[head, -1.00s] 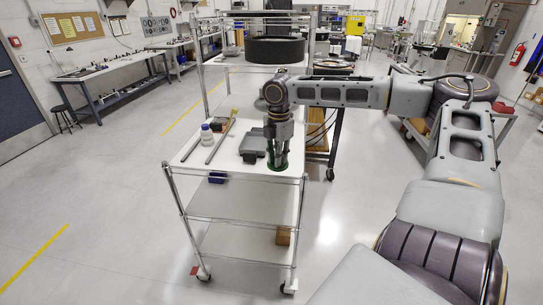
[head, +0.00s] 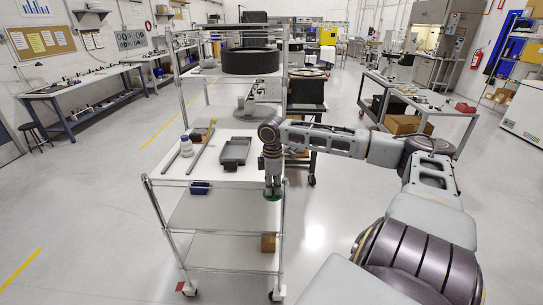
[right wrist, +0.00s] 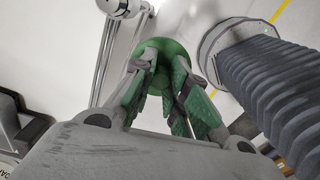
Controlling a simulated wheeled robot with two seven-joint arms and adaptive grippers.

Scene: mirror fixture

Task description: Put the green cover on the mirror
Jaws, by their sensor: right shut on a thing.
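My right gripper (head: 272,188) points down at the right front corner of the near cart. It is shut on the green cover (head: 272,197), a small round disc below the fingertips. In the right wrist view the gripper (right wrist: 165,85) has its green-padded fingers closed on the cover (right wrist: 178,52). My left gripper is not in view.
A dark cart (head: 305,120) stands behind.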

